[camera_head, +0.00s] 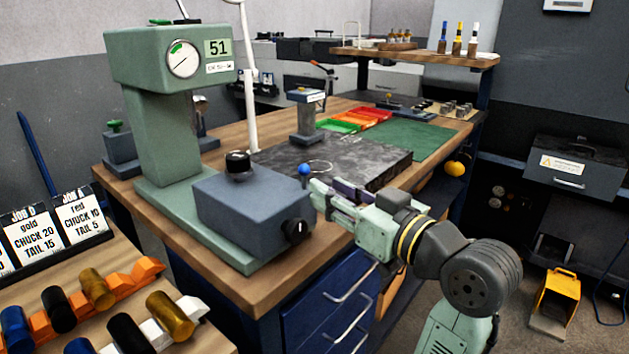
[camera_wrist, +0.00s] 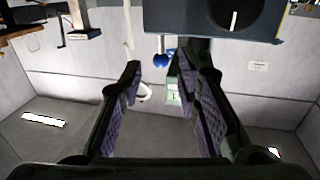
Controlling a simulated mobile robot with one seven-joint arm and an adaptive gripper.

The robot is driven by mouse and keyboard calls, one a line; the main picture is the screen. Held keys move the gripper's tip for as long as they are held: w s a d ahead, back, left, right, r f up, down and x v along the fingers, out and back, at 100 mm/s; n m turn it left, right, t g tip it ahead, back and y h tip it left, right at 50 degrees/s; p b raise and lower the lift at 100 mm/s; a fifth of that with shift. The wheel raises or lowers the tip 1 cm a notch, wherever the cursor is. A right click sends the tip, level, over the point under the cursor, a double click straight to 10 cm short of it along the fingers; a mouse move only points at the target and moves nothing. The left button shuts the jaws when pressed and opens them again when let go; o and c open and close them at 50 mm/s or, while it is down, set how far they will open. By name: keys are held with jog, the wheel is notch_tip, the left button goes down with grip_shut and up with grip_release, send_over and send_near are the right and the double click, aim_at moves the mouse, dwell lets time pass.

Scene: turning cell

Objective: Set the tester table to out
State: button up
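The tester is a green column stand (camera_head: 165,140) with a round dial gauge and a "51" label. On its base sits a blue-grey box (camera_head: 252,210) with a black top knob (camera_head: 238,165) and a black side dial (camera_head: 296,230). The box and its dial (camera_wrist: 234,14) with a white mark show at the top of the wrist view. A blue ball knob (camera_head: 305,169) stands beside the box; it also shows in the wrist view (camera_wrist: 161,60). My gripper (camera_head: 318,193) is close to this ball. In the wrist view its fingers (camera_wrist: 168,78) are apart, with nothing held between them.
A dark stone plate (camera_head: 345,160) lies behind my gripper. Green, orange and red trays (camera_head: 361,116) and a green mat (camera_head: 420,139) lie farther back. Orange and white racks with coloured cylinders (camera_head: 95,289) stand at the front left. A blue drawer cabinet (camera_head: 325,318) is below.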

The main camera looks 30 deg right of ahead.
jog(key=shift+s+d, duration=0.2)
jog(key=shift+s, duration=0.95)
jog(key=shift+s+d, duration=0.15)
jog(key=shift+s, duration=1)
